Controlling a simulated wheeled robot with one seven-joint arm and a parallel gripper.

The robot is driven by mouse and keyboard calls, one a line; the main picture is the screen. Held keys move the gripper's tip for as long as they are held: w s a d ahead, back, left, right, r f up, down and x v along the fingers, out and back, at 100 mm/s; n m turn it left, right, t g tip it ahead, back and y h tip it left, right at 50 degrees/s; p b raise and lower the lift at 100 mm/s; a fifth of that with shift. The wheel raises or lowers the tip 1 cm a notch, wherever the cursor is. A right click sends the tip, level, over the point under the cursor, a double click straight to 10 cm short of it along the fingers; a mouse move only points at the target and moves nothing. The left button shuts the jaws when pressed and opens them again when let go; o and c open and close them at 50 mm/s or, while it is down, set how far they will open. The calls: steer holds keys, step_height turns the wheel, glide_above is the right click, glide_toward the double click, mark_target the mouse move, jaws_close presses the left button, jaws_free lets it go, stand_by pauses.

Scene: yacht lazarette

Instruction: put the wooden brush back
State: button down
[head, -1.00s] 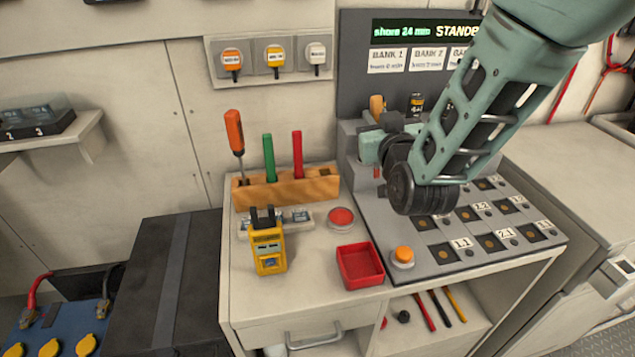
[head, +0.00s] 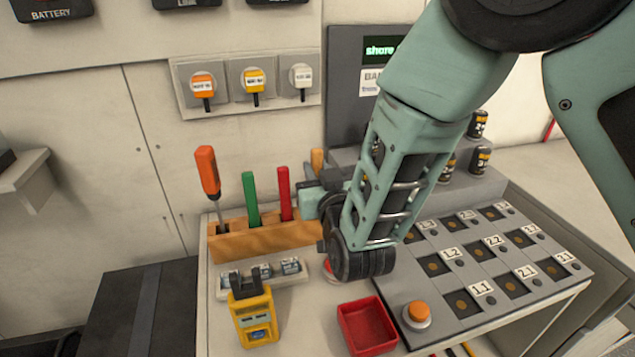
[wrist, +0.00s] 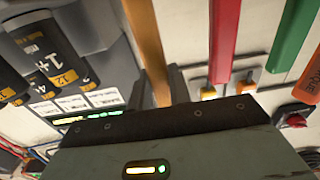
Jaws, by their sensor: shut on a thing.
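The wooden brush shows as a tan handle (wrist: 147,40) between my gripper's fingers (wrist: 160,88) in the wrist view. In the head view, only a small tan piece of the brush (head: 317,160) shows above my gripper (head: 314,190); its lower part is hidden. My gripper is shut on the brush, beside the right end of the wooden tool block (head: 262,241). The block holds an orange screwdriver (head: 208,172), a green-handled tool (head: 250,197) and a red-handled tool (head: 285,194). My gripper and wrist cover the block's right end.
A yellow meter (head: 254,316), a red tray (head: 367,328) and a row of small grey modules (head: 260,278) stand in front of the block. The slotted grey panel with an orange button (head: 417,312) lies to the right. Several batteries (head: 478,124) stand behind my arm.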

steer(key=shift+f, duration=1.3)
steer(key=shift+f, duration=0.2)
steer(key=c, duration=1.3)
jaws_free()
steer(key=shift+r, duration=0.1)
steer(key=shift+r, duration=0.1)
